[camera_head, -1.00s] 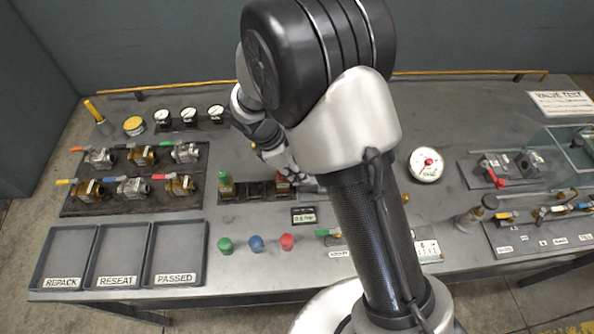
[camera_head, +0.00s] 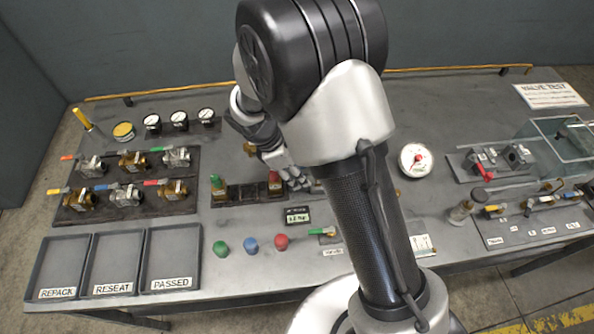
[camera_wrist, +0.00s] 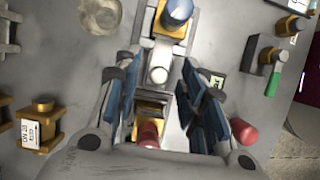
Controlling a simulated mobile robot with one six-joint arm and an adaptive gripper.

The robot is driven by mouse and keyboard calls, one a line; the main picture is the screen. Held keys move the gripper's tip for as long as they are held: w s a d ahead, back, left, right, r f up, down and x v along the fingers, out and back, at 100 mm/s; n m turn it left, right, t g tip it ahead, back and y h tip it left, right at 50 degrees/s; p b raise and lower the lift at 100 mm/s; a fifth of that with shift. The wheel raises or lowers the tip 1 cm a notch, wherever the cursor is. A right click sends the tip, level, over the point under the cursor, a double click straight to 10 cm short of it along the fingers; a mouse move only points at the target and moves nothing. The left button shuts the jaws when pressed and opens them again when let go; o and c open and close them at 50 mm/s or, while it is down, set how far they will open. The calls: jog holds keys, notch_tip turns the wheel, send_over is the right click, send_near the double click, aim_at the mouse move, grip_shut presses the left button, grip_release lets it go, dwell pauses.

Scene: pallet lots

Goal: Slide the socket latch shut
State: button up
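The socket rail (camera_head: 247,193) lies mid-bench in the head view, with a green-topped socket piece (camera_head: 217,186) and a red-topped one (camera_head: 274,182). In the wrist view, the red top (camera_wrist: 149,133) is low between my fingers, beside a brass-coloured block. A pale rounded knob (camera_wrist: 158,75) on a metal strip, perhaps the latch, lies just beyond the fingertips. A blue-topped brass piece (camera_wrist: 177,12) is farther up. My gripper (camera_wrist: 157,100) is open, its blue-padded fingers either side of the rail; contact cannot be told. My arm hides part of the rail in the head view.
Red (camera_head: 281,241), blue (camera_head: 251,244) and green (camera_head: 221,247) buttons and a small display (camera_head: 297,215) are in front of the rail. Valves stand on a plate (camera_head: 125,205) at left, above empty trays (camera_head: 112,265).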

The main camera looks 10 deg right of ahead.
jog(key=shift+r, duration=0.1)
jog(key=v, duration=1.2)
jog(key=s+d+r+m+t+y, duration=0.2)
jog(key=s+d+r+m, duration=0.4)
jog(key=s+m, duration=0.3)
jog(key=s+d+r+m+t+y, duration=0.2)
jog(key=s+d+r+m, duration=0.4)
jog(key=s+m, duration=0.3)
jog(key=s+r, duration=0.1)
jog(key=s, duration=0.2)
jog(key=shift+d+t, duration=0.3)
jog(key=shift+d, duration=0.05)
